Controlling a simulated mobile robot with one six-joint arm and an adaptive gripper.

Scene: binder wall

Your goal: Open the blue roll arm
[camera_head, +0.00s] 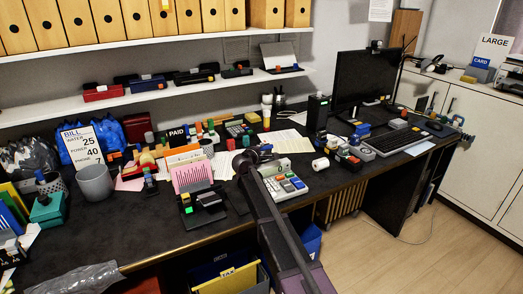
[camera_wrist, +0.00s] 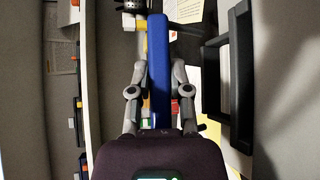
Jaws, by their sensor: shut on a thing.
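The blue roll arm (camera_wrist: 158,50) is a long, straight blue bar that runs down the middle of the wrist view. My gripper (camera_wrist: 159,78) has one grey finger on each side of the bar and is shut on it. The bar's near end is hidden by my dark gripper body. In the head view my gripper (camera_head: 247,160) is over the middle of the dark desk, and my arm hides much of what is under it. I cannot make out the blue roll arm clearly there.
The dark desk (camera_head: 110,225) is crowded with papers, stamps and a calculator (camera_head: 285,186). A black frame (camera_wrist: 239,75) stands right of the bar in the wrist view. A pink card holder (camera_head: 192,178) is left of my arm. A white shelf (camera_head: 150,95) runs above the desk.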

